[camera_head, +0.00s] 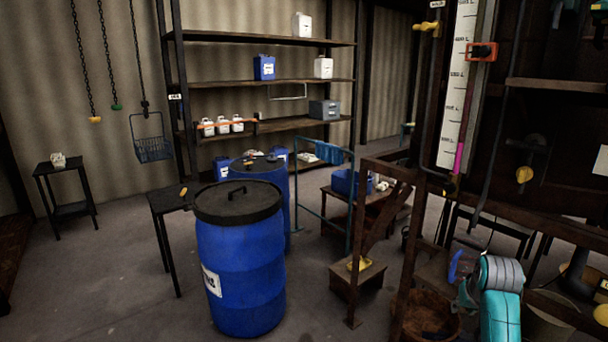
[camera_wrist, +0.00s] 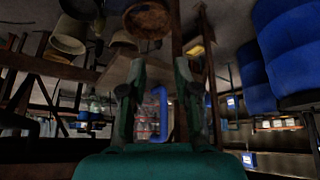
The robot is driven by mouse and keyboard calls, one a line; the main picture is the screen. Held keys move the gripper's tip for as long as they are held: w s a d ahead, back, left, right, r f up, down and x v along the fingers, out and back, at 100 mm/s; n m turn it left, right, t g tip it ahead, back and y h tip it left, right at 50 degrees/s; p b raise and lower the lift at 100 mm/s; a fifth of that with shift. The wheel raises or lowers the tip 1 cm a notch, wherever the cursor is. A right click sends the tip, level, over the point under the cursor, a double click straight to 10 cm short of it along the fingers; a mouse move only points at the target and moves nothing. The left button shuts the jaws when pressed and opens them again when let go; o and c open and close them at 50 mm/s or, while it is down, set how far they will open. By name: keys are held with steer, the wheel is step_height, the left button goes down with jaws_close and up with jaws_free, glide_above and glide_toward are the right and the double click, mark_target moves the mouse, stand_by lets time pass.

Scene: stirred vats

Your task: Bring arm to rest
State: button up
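My arm, teal and grey, shows at the lower right of the head view, bent low beside the dark wooden frame. My gripper (camera_wrist: 160,75) shows in the wrist view with its two dark green fingers spread apart. A blue curved handle (camera_wrist: 164,118) appears in the gap between the fingers, with no clear contact with either one. In the head view a blue curved piece (camera_head: 454,266) stands just left of my arm; I cannot tell if it is the same thing. My fingertips are hard to make out in the head view.
A blue lidded drum (camera_head: 240,265) stands on the floor at centre left. A wooden frame post (camera_head: 408,260) and a brown basket (camera_head: 428,318) are close to my arm. Shelves (camera_head: 270,83) with containers line the back wall. The floor at left (camera_head: 100,280) is clear.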

steer(key=s+a+f+t, duration=0.1)
steer(key=s+a+f, duration=0.35)
steer(key=f, duration=0.25)
steer(key=s+a+f+n+t, duration=0.1)
steer(key=s+a+f, duration=0.2)
steer(key=s+f, duration=0.35)
steer(key=s+a+f+t, duration=0.1)
steer(key=s+a+f, duration=0.35)
steer(key=f, duration=0.35)
steer(key=s+a+f+t, duration=0.15)
steer(key=s+a, duration=0.25)
steer(key=s, duration=0.7)
steer(key=s+a+n+t, duration=0.1)
steer(key=s+a+t, duration=0.15)
steer(key=s, duration=0.75)
steer(key=s+a+r+t+y, duration=0.1)
steer(key=s+a+r, duration=0.1)
steer(key=s+r, duration=0.7)
steer(key=s+a+r+n+t, duration=0.1)
steer(key=s+a+r, duration=0.1)
steer(key=s+r, duration=0.6)
steer(key=s, duration=0.4)
steer(key=shift+a+r+y, duration=0.3)
steer(key=shift+r+y, duration=0.05)
steer(key=shift+y, duration=0.05)
